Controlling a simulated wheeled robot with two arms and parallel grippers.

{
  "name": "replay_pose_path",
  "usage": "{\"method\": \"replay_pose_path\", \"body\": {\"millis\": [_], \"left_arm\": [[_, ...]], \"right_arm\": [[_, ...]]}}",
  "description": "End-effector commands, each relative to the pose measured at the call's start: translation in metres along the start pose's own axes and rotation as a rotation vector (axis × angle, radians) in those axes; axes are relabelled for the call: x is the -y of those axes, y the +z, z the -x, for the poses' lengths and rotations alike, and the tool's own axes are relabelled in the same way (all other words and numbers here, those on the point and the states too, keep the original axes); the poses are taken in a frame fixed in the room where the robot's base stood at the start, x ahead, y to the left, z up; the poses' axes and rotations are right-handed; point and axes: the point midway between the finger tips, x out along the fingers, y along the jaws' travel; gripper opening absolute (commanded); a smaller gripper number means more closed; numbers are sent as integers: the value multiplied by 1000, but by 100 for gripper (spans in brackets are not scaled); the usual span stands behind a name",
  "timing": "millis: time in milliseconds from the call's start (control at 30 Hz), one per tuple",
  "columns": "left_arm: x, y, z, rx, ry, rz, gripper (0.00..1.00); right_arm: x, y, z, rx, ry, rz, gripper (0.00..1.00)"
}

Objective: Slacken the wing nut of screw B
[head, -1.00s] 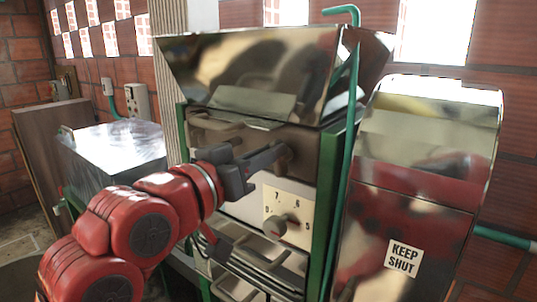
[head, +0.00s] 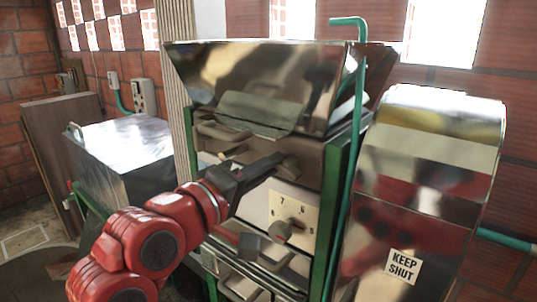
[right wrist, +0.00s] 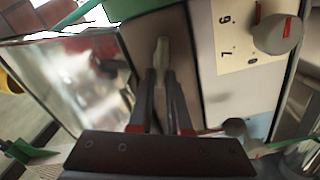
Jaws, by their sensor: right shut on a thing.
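My right gripper (head: 280,160) reaches in from the lower left to the brown front plate under the steel hopper. In the right wrist view, its two dark fingers (right wrist: 162,75) are closed on a small pale grey, narrow piece (right wrist: 162,52) in front of that plate. This piece looks like the wing nut of a screw. The fingers hide much of it, and no letter B is readable. In the head view, a small grey-brown end of it (head: 290,166) shows just beyond the fingertips. My left gripper is in neither view.
Below the gripper is a cream dial plate (head: 300,212) with numbers and a grey knob (head: 280,231). A steel box (head: 120,150) is at left.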

Motion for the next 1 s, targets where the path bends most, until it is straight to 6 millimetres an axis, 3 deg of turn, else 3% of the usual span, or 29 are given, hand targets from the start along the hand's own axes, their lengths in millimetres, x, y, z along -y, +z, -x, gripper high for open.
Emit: {"method": "replay_pose_path", "body": {"millis": [500, 1000], "left_arm": [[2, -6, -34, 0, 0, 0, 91], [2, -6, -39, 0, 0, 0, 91]], "right_arm": [[6, 2, 0, 4, -8, 332, 0], [10, 3, 0, 4, -9, 390, 0]]}}
